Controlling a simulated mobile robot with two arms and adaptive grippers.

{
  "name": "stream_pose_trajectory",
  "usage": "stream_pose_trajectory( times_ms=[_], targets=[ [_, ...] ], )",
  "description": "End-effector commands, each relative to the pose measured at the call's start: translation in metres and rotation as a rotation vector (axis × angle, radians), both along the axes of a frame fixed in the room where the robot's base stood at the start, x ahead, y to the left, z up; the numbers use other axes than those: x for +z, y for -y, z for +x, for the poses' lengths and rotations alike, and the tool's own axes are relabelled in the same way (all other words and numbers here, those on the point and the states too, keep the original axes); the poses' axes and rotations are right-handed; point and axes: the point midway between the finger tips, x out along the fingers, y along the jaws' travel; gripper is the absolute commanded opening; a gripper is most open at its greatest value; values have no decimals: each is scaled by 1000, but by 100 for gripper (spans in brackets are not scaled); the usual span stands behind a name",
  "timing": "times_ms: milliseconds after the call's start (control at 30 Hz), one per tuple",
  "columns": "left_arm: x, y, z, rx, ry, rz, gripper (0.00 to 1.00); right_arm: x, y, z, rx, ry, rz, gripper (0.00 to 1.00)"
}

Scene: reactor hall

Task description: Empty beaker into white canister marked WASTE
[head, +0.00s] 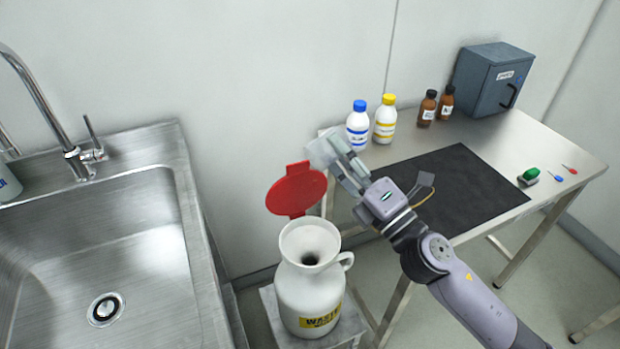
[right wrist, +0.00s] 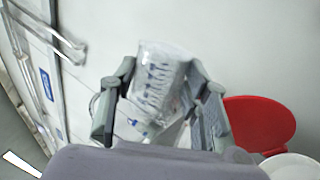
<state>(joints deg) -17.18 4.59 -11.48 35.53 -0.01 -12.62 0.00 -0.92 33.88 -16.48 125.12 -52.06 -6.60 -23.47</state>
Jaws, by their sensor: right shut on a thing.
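The white canister (head: 306,293) with a yellow WASTE label stands on a low metal stand, its mouth open. Its red lid (head: 297,190) is swung up behind the mouth and also shows in the right wrist view (right wrist: 262,122). My right gripper (head: 345,163) is shut on the clear beaker (head: 324,150), above and to the right of the canister's mouth in the head view. In the right wrist view the beaker (right wrist: 160,82) sits between the fingers and shows printed marks. I cannot tell what it holds. My left gripper is not in view.
A steel sink (head: 140,262) with a tap is at the left. At the right, a steel table (head: 555,150) carries a black mat (head: 465,185), a blue-capped bottle (head: 358,127), a yellow-capped bottle (head: 384,122), two brown bottles (head: 428,108) and a grey cabinet (head: 490,78).

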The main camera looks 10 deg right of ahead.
Motion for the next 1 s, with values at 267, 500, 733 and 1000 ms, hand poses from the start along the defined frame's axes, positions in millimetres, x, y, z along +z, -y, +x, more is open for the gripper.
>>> stream_pose_trajectory(
  times_ms=[267,500,733,1000],
  targets=[
    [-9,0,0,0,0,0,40,-13,8,3,-2,-131,306,13],
    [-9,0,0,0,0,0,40,-21,16,7,-4,-207,487,13],
    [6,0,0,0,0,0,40,-31,25,11,-5,-321,757,13],
    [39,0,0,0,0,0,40,-46,26,12,-7,-474,1119,13]
  ],
)
